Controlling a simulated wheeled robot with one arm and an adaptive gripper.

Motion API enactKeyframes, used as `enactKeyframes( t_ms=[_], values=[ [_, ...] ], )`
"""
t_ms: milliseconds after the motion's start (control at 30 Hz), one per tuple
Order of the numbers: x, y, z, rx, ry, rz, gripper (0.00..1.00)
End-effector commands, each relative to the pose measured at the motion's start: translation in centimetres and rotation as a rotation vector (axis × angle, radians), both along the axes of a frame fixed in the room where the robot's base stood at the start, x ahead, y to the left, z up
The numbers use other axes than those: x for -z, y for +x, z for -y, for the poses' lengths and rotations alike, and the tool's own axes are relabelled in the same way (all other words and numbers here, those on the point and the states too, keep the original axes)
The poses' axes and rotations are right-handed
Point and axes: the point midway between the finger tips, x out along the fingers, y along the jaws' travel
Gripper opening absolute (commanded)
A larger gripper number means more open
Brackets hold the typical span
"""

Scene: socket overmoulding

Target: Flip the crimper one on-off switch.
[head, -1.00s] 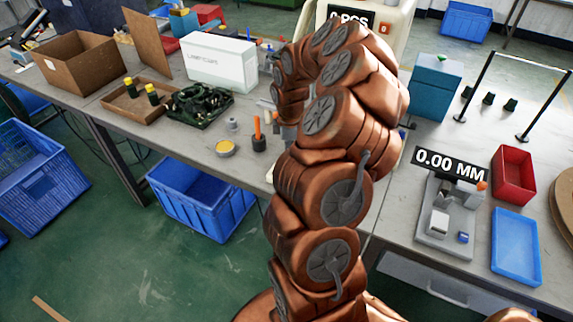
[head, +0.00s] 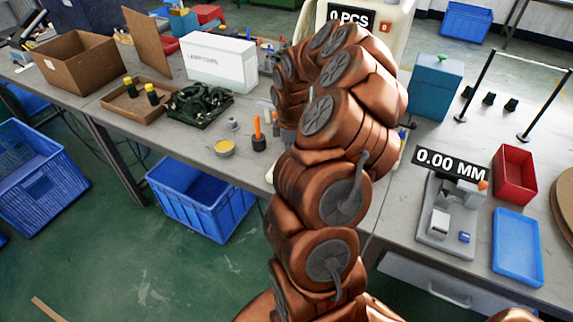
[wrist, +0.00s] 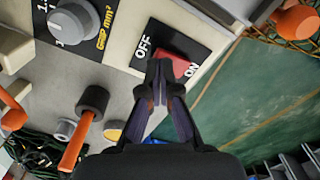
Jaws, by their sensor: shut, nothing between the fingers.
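In the wrist view, the crimper's on-off switch is a red rocker (wrist: 183,66) on a black plate lettered OFF and ON. My gripper (wrist: 160,68) is shut and empty. Its fingertips overlap the OFF-side end of the rocker and hide part of it. I cannot tell whether they touch it, nor which way the rocker is tilted. In the head view, the cream crimper (head: 400,22) with its "0 PCS" display stands behind my arm, which hides the switch and my gripper.
In the wrist view, a grey knob (wrist: 72,22) and a black-and-orange tool (wrist: 84,125) are left of my gripper. In the head view, a yellow-topped tin (head: 224,147), a white box (head: 220,62) and a teal box (head: 434,88) stand around the arm.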

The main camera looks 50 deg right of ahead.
Motion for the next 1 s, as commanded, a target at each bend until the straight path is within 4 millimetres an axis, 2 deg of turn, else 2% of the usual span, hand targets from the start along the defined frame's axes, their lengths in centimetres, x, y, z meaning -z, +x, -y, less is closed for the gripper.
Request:
enactKeyframes(
  t_ms=[1000],
  values=[
    [1.3, 0.0, 0.0, 0.0, 0.001, -0.001, 0.0]
  ],
)
